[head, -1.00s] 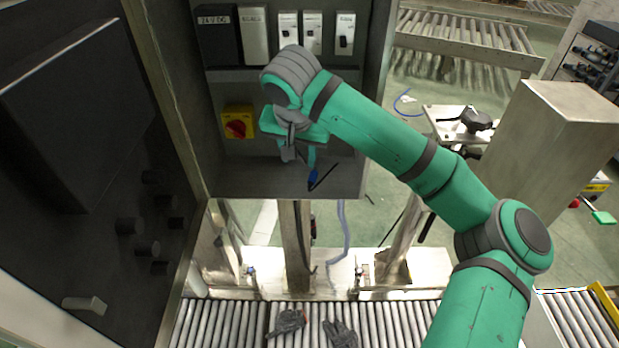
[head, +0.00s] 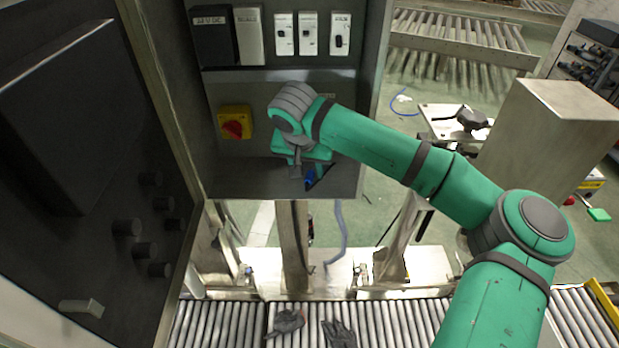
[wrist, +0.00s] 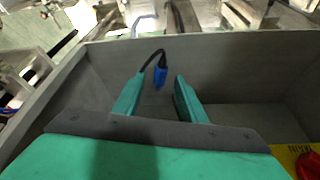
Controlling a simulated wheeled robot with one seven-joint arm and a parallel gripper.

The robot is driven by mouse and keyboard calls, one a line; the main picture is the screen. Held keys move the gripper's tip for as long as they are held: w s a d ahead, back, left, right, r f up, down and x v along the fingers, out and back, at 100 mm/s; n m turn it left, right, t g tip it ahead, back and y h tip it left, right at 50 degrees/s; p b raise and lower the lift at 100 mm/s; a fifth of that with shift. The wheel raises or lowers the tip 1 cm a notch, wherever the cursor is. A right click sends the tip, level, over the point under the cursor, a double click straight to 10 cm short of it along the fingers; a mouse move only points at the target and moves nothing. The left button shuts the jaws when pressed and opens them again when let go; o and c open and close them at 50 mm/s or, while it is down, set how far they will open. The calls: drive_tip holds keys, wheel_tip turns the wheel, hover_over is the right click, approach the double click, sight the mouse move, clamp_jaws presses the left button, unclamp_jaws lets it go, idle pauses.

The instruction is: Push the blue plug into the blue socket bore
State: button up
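The blue plug (head: 309,178) is low in the open grey cabinet, near its floor, with a black cable attached. In the wrist view the plug (wrist: 160,77) shows in line with the gap between my two green fingers, and its cable loops up and to the left. My gripper (wrist: 159,86) is open, with a clear gap on both sides of the plug. In the head view my gripper (head: 300,175) is right beside the plug and partly covers it. I cannot tell how deep the plug is between the fingertips. I cannot make out the blue socket bore in either view.
A yellow and red rotary switch (head: 235,122) is on the cabinet's back panel, left of my gripper. Breakers (head: 309,34) line the panel above. The dark cabinet door (head: 85,150) stands open at left. The cabinet's front lip (wrist: 100,45) runs beyond the plug.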

drive_tip(key=shift+x, duration=0.85)
clamp_jaws()
